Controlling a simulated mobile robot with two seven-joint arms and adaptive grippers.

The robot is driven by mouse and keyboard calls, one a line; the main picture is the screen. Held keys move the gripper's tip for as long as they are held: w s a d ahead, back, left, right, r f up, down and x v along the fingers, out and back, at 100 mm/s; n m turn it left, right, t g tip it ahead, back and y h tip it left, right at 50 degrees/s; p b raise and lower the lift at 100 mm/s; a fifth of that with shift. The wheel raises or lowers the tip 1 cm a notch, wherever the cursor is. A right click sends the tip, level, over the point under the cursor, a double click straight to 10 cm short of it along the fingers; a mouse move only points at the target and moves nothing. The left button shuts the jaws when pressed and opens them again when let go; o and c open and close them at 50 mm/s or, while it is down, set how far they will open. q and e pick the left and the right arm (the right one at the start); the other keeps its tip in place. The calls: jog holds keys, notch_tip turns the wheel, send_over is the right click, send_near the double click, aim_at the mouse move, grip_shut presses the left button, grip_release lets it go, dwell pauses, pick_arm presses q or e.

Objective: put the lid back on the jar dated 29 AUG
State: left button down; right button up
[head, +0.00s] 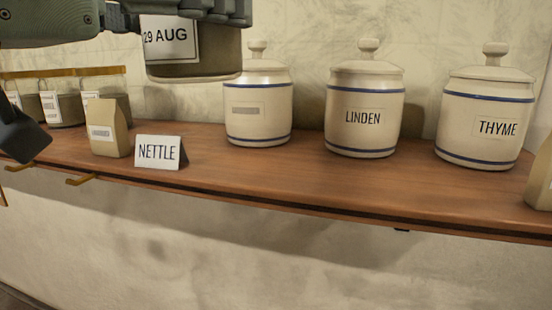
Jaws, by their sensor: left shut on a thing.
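The jar dated 29 AUG (187,66) hangs in the air at the top, above and in front of the shelf. It has a white label and dark contents, and its upper part is cut off by the frame and my gripper. My left gripper (190,10) comes in from the left and is shut on this jar near its upper part. Whether the jar's mouth is covered cannot be seen. I cannot pick out a loose lid. My right gripper does not show.
The wooden shelf (300,185) bears pale canisters marked LINDEN (363,140) and THYME (480,145), another canister (257,125), a NETTLE card (158,151), a paper bag (107,130) and labelled glass jars (70,108). A dark piece at the left edge is unclear. Bare shelf lies in front.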

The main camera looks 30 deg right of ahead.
pick_arm(q)
jog(key=shift+w+d+r, duration=0.1)
jog(key=shift+d, duration=0.1)
jog(key=shift+a, duration=0.15)
jog(key=shift+d, duration=0.2)
jog(key=d+f, duration=0.7)
jog(key=d, duration=0.4)
jog(key=shift+s+d+b, duration=0.2)
jog(key=shift+s+b, duration=0.15)
jog(key=shift+s, duration=0.1)
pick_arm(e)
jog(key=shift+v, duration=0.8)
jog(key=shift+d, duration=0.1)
